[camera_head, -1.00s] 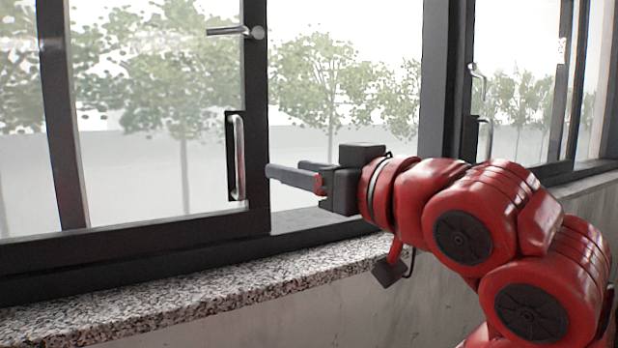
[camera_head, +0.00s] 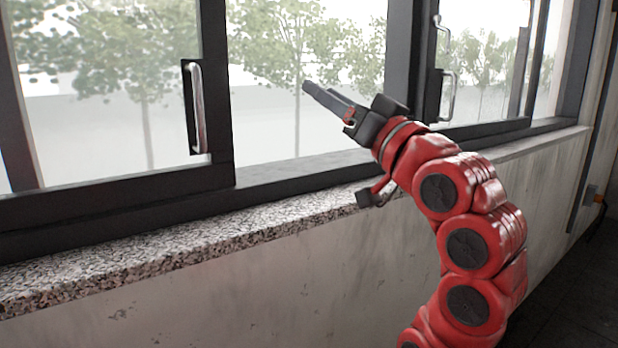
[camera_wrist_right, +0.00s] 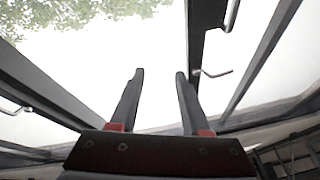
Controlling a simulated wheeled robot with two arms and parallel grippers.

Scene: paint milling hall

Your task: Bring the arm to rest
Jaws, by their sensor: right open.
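My right arm (camera_head: 466,243) is red and bends up from the lower right in the head view. My right gripper (camera_head: 318,92) points up and to the left in front of the window. In the right wrist view its two dark fingers (camera_wrist_right: 160,75) stand apart with nothing between them, so it is open and empty. It appears clear of the window handle (camera_head: 195,108) to its left. My left gripper does not show.
A speckled stone sill (camera_head: 180,245) runs below the dark window frame (camera_head: 120,208). Another metal handle (camera_head: 448,95) sits on the right window. Bare grey wall (camera_head: 250,305) lies under the sill. Dark floor (camera_head: 580,300) shows at the lower right.

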